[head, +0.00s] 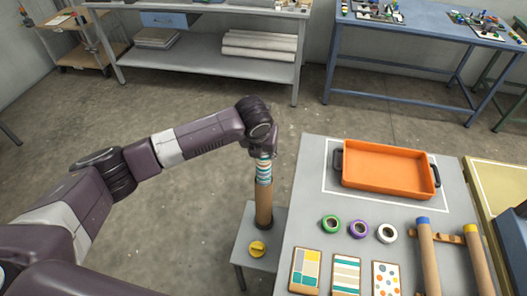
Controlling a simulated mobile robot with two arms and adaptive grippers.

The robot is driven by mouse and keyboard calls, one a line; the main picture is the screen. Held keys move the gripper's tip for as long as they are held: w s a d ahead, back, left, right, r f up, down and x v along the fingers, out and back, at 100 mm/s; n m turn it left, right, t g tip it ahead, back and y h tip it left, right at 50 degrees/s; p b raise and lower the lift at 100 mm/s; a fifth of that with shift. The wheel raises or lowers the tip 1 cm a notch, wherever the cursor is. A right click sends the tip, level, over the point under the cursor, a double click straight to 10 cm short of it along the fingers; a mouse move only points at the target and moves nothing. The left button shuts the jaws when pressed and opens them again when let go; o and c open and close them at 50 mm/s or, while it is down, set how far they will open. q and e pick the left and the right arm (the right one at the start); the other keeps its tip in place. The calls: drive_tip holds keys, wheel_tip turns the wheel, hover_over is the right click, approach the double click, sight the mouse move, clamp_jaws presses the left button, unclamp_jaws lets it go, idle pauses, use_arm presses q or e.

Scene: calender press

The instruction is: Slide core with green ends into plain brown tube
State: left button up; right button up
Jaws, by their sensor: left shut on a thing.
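My left gripper (263,152) points down over the small grey stand and is shut on a striped core (264,172) in teal, white and orange. Its fingers are mostly hidden behind my wrist. A plain brown tube (264,203) stands upright on the stand in a dark holder. The core is in line above the tube, and its lower end meets the tube's top; I cannot tell how far inside it is. No green end shows on the core. My right gripper is not in view.
A yellow knob (258,249) sits on the stand (243,240). The grey table (308,190) to the right holds an orange tray (385,168), green (331,225), purple and white rolls, several pattern cards, and blue-ended (428,258) and yellow-ended (479,260) tubes. Floor left of the stand is clear.

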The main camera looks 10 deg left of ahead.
use_arm(q)
drive_tip(key=shift+f+b, duration=0.3)
drive_tip(key=shift+f, duration=0.75)
drive_tip(key=o, duration=1.2)
drive_tip(key=shift+o, duration=0.2)
drive_tip(key=shift+r, duration=0.1)
drive_tip(key=shift+r+p, duration=1.3)
drive_tip(key=shift+r, duration=1.15)
